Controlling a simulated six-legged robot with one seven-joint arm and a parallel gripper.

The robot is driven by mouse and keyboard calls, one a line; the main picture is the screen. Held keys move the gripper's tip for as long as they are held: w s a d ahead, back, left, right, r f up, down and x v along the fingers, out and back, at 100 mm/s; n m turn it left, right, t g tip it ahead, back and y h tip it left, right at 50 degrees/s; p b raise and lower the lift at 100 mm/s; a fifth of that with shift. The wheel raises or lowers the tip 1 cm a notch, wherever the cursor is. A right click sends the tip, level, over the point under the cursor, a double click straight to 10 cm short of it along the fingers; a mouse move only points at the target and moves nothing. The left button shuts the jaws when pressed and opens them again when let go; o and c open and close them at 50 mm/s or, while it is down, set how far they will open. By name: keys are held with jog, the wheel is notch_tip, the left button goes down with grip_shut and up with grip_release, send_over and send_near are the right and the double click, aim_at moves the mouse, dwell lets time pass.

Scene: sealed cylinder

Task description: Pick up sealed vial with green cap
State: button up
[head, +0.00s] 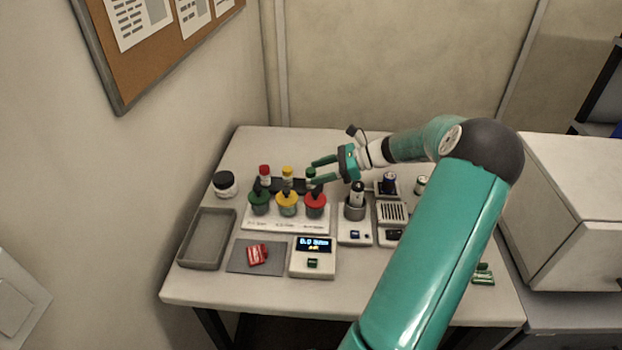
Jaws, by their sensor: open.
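The vial with the green cap (310,173) stands upright in a dark rack (276,187) on the table, the rightmost of three capped vials. My gripper (314,172) reaches in from the right with its fingers pointing left. It is open, and its fingertips appear on either side of the green-capped vial in the picture. I cannot tell from this view whether the fingers touch the vial or are at its depth. The vial's lower part is hidden behind the red-topped container in front.
The yellow-capped vial (287,173) and red-capped vial (264,173) stand to the left. Green, yellow and red-topped containers (287,204) stand close in front. A small device holding a vial (356,208) is to the right. A grey tray (187,256) lies at the left edge.

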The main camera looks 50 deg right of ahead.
aim_at(305, 186)
jog(key=x, duration=0.5)
jog(key=shift+f, duration=0.2)
jog(key=c, duration=1)
jog(key=shift+r, duration=0.1)
jog(key=shift+c, duration=0.2)
